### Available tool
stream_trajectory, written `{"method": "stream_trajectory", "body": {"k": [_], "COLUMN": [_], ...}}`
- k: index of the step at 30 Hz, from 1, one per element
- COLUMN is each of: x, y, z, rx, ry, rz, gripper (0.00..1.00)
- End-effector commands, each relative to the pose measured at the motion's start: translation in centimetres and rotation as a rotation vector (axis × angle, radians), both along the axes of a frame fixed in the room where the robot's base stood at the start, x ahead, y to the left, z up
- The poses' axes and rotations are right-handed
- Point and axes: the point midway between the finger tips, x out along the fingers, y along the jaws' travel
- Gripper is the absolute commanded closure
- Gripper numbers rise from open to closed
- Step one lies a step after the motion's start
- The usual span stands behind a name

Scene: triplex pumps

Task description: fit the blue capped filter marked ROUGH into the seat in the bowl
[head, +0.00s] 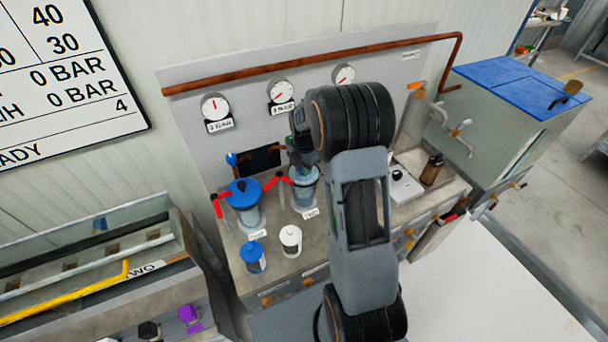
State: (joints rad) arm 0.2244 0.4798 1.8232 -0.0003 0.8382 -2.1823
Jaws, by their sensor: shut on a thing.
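My gripper (300,150) is at the mouth of a clear bluish bowl (304,192) on the bench, pointing down. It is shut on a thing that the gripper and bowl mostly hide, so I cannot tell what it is. A blue capped filter (254,258) stands upright on the front left of the bench, apart from the gripper. Its marking is too small to read. The seat inside the bowl is hidden.
A second bowl with a blue lid (244,194) stands left of the first. Red-handled valves (274,182) flank the bowls. A white capped filter (291,240) stands in front. A white device (402,186) and a brown bottle (432,169) are at right.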

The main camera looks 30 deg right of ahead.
Motion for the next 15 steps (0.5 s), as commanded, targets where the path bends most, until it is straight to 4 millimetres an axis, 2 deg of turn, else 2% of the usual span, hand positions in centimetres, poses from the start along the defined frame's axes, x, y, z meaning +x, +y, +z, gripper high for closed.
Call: {"method": "stream_trajectory", "body": {"k": [10,15], "x": [0.0,0.0], "y": [0.1,0.1], "z": [-3.5,-4.1], "rx": [0.001,0.0], "ry": [0.003,0.0], "rz": [0.002,0.002], "gripper": [1.0,1.0]}}
